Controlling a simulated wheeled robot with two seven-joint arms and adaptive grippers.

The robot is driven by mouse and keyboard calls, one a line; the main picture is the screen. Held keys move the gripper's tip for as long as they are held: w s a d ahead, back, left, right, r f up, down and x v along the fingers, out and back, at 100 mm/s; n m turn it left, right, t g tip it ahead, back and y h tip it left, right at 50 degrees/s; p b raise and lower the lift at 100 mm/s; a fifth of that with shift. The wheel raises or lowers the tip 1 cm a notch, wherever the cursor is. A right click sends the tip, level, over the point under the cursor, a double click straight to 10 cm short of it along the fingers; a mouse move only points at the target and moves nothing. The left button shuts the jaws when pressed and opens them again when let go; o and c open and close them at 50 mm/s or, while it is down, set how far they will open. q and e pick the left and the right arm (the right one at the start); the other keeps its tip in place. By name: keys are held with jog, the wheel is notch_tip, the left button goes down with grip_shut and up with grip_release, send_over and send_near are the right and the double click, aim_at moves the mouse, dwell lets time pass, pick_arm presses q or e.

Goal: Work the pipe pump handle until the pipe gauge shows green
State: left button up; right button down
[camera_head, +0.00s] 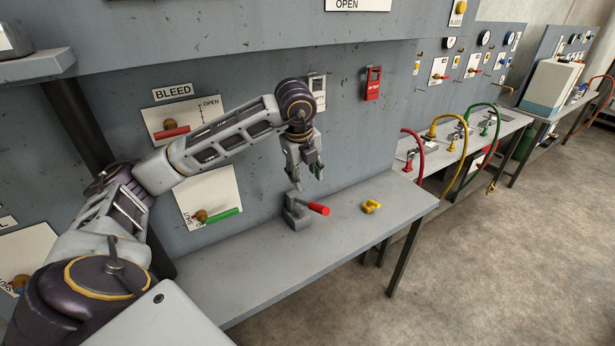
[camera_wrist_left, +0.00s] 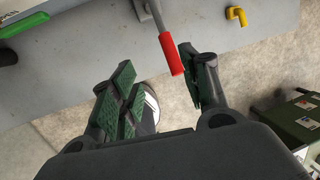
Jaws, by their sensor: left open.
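The pump handle is a lever with a red grip (camera_head: 318,208) on a grey pump block (camera_head: 296,212) on the bench. It points right and toward the bench's front edge. My left gripper (camera_head: 311,181) hangs above the pump, open and empty, fingers pointing down. In the left wrist view the red grip (camera_wrist_left: 171,55) lies just beyond the open fingers (camera_wrist_left: 156,68), nearer the right one; I cannot tell whether it touches. A pale plate (camera_head: 318,88) on the wall is partly hidden behind my wrist. I cannot make out the pipe gauge's reading. My right gripper is out of view.
A yellow fitting (camera_head: 371,206) lies on the bench (camera_head: 260,262) right of the pump. Red and green valve levers (camera_head: 223,215) are on wall plates at left. A red tag (camera_head: 373,84) hangs on the wall. Coloured hoses (camera_head: 455,130) stand on another bench.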

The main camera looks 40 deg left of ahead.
pick_arm(q)
jog(key=shift+s+a+r+p, duration=0.1)
jog(key=shift+a+r+p, duration=0.2)
jog(key=shift+r, duration=0.35)
jog(key=shift+a+r+p, duration=0.2)
jog(key=shift+a+r, duration=0.05)
jog(key=shift+r, duration=0.4)
dwell(0.4)
